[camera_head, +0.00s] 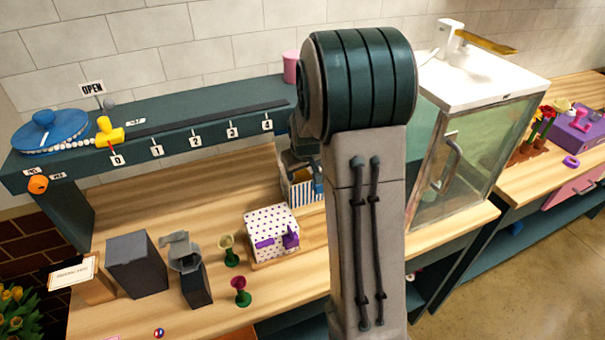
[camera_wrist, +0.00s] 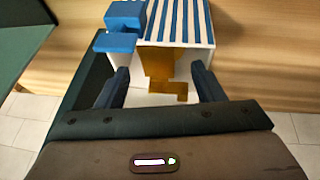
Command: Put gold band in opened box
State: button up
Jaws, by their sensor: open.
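A gold band (camera_wrist: 160,62) shows between my fingertips in the wrist view, with a bent gold end below it. It is against the white part of a blue-and-white striped box (camera_wrist: 190,22); I cannot tell if it is inside or on the box. Blue blocky parts (camera_wrist: 124,16) are at the box's left. My gripper (camera_wrist: 161,74) is open, one finger on each side of the gold, with a gap at each. In the head view the striped box (camera_head: 303,187) is partly hidden by my arm, and the gripper is mostly hidden behind it.
A white dotted box (camera_head: 270,220) with purple parts stands front-left of the striped box. A numbered shelf (camera_head: 200,125) runs behind. A glass cabinet (camera_head: 460,150) is at right.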

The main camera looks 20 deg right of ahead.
jog(key=b+v, duration=0.1)
jog(key=v, duration=0.8)
jog(key=s+a+r, duration=0.1)
jog(key=s+a, duration=0.2)
jog(key=s, duration=0.5)
jog(key=s+a+y, duration=0.1)
jog(key=s+a, duration=0.3)
jog(key=s, duration=0.3)
jog(key=s+a+r+g, duration=0.1)
jog(key=s+a, duration=0.3)
jog(key=s, duration=0.4)
jog(key=shift+s+r+m, duration=0.3)
